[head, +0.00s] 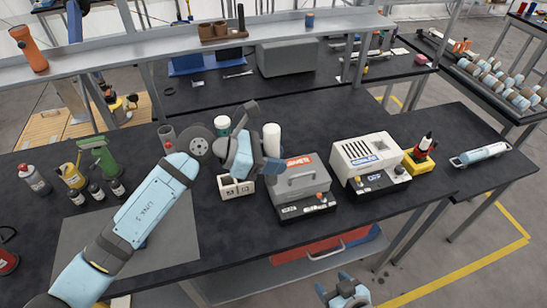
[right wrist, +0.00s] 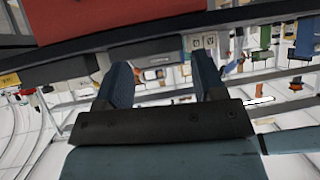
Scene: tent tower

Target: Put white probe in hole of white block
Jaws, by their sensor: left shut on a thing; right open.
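The white block (head: 236,187), with openings in its top, stands on the black table near its middle. My left gripper (head: 270,164) is above and to the right of the block in the head view. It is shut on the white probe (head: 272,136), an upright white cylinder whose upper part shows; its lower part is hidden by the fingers. The probe is apart from the block's openings. My right gripper (head: 345,291) is low in front of the table, open and empty; its two spread fingers also show in the right wrist view (right wrist: 163,78).
A grey case (head: 299,183) and a white-topped instrument (head: 367,158) stand right of the block. Bottles and a green tool (head: 98,153) stand at the left. A red drawer (head: 309,249) hangs under the table. A shelf (head: 130,58) runs behind.

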